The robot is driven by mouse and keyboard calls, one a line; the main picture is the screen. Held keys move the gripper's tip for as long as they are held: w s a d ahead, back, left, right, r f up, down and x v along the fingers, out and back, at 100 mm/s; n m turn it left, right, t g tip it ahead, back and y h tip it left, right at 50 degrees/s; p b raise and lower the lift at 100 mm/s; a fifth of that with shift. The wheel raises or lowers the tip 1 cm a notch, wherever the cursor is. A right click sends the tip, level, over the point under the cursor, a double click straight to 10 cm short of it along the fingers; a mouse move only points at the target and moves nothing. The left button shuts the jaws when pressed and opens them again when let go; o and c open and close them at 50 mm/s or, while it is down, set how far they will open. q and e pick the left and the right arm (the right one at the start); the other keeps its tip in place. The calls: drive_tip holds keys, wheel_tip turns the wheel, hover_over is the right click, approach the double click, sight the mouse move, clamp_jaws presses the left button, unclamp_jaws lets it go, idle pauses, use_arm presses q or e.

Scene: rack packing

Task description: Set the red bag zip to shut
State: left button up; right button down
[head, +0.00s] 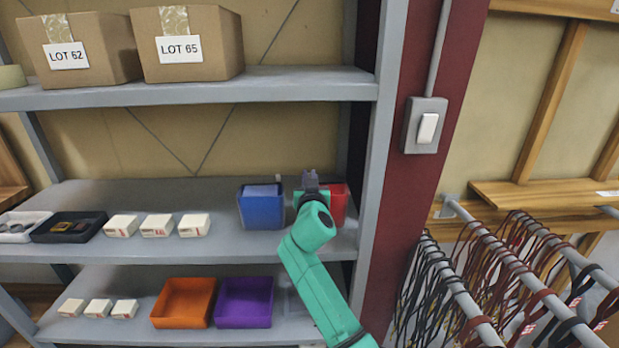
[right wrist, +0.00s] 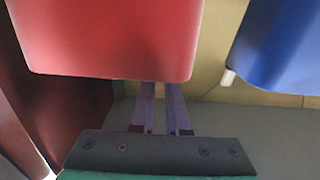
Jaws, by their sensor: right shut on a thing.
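The red bag (head: 338,203) stands on the middle shelf at its right end, partly hidden by my right gripper (head: 311,182). In the right wrist view the red bag (right wrist: 115,35) fills the upper left. There the two narrow purple fingers of my right gripper (right wrist: 165,88) run up to its lower edge, close together. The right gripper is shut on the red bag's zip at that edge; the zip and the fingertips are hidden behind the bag. I cannot see whether the zip is open or shut. My left gripper is not in view.
The grey rack post (head: 378,150) is close on the right. Several white boxes (head: 157,226) sit to the left.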

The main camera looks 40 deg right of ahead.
idle(0.3)
drive_tip(key=s+d, duration=0.1)
drive_tip(key=d, duration=0.1)
drive_tip(key=s+d, duration=0.1)
drive_tip(key=shift+s+d+p, duration=0.35)
drive_tip(key=shift+s+p, duration=0.05)
drive_tip(key=c, duration=0.9)
unclamp_jaws()
drive_tip(key=b+v, duration=0.3)
drive_tip(key=v, duration=1.1)
drive_tip(key=shift+s+a, duration=0.15)
drive_tip(key=shift+a, duration=0.1)
drive_tip(key=shift+c, duration=0.2)
